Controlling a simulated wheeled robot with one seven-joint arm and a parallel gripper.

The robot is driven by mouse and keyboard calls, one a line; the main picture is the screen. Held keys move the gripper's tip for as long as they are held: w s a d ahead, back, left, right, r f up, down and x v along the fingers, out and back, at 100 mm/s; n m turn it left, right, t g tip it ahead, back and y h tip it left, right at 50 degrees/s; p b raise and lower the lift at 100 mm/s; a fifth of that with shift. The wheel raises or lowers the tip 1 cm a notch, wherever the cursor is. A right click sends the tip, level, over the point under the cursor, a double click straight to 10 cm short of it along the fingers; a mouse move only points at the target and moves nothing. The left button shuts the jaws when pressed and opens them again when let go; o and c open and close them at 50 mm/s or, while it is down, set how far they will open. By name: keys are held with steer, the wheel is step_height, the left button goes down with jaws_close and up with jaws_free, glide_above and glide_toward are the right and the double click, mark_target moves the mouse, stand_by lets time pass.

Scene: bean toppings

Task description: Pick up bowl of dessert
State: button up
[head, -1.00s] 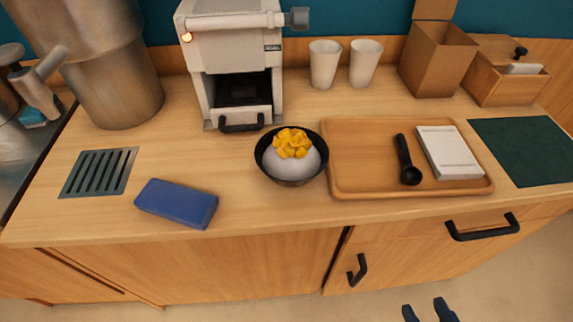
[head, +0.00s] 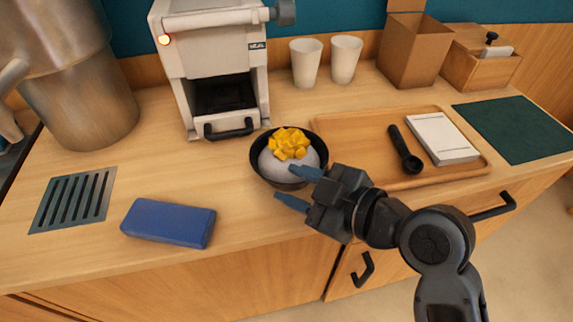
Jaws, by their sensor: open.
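The bowl of dessert is a black bowl (head: 257,165) holding a pale grey-white mound topped with yellow cubes (head: 289,143). It stands upright on the wooden counter, left of the wooden tray. My gripper (head: 291,186) is open and empty, its two blue-grey fingertips pointing left. The upper fingertip overlaps the bowl's lower right edge in the picture, and the lower one is in front of the bowl. Whether a finger touches the bowl, I cannot tell. The gripper hides a little of the bowl's lower right side.
A wooden tray (head: 345,122) with a black scoop (head: 404,150) and a white pad (head: 442,138) is right of the bowl. A white machine (head: 213,70) stands behind. A blue block (head: 168,222) lies front left. Two white cups (head: 306,62) stand at the back.

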mark_target(262, 174)
steer(key=p+x, duration=0.1)
steer(key=x, duration=0.5)
steer(key=shift+w+a+f, duration=0.1)
steer(key=shift+f, duration=0.1)
steer(key=shift+c, duration=0.4)
jaws_close()
